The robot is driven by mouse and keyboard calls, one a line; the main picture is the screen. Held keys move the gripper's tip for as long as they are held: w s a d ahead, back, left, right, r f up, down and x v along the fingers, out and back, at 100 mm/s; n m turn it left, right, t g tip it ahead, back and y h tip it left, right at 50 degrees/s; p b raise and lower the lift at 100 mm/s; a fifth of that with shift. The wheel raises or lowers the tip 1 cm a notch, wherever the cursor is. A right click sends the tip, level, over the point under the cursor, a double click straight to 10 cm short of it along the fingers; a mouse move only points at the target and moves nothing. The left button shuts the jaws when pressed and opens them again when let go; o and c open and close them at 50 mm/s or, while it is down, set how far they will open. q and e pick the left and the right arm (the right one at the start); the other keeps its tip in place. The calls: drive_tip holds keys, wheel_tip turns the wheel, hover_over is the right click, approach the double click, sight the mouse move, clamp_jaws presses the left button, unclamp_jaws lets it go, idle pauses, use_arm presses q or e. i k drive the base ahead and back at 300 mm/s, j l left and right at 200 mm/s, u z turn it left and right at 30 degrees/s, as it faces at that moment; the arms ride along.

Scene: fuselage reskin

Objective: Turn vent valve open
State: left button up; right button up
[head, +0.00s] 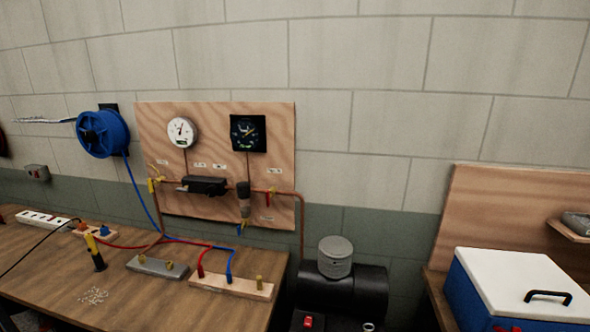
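A plywood panel (220,122) is fixed to the block wall and carries copper piping with several small valve handles. A yellow handle (152,186) is at the left end of the pipe. A red handle (269,197) hangs down on the right part. A blue handle (240,229) is low, below a grey and dark cylinder (243,200). The labels are too small to read, so I cannot tell which handle is the vent valve. Neither of my grippers is in view.
A white round gauge (182,132) and a black square gauge (248,133) sit on the panel. Below is a wooden bench (150,290) with hoses and fittings. A black compressor tank (345,290) stands right of it, then a blue box with a white lid (515,280).

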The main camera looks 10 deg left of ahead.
sight(150, 183)
drive_tip(key=u, duration=1.4)
drive_tip(key=i+j+z, duration=0.1)
drive_tip(key=i+j, duration=0.2)
drive_tip(key=i+j+z, duration=0.25)
drive_tip(key=i+j, duration=0.35)
drive_tip(key=i, duration=0.15)
